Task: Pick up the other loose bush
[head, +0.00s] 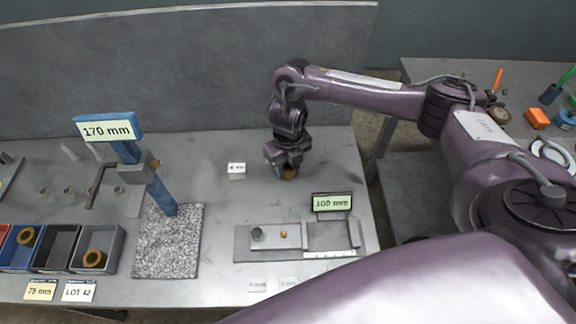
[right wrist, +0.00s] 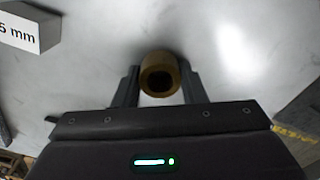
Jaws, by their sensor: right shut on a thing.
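A brass-coloured bush (head: 289,174) is at the fingertips of my right gripper (head: 284,165), over the back right of the bench. In the right wrist view the bush (right wrist: 160,62) is a short hollow ring with a dark bore, held between the two fingers of the right gripper (right wrist: 160,88), which is shut on it. Whether the bush still touches the bench top is hard to tell. Another bush (head: 95,258) lies in the grey bin (head: 116,246) at the front left, and one (head: 26,237) lies in the blue bin further left. My left gripper is not in view.
A small white label block (head: 236,168) stands left of the right gripper. A height gauge marked 170 mm (head: 108,128) stands on a speckled plate (head: 168,244). A fixture with a 100 mm display (head: 332,202) sits in front. The bench between is clear.

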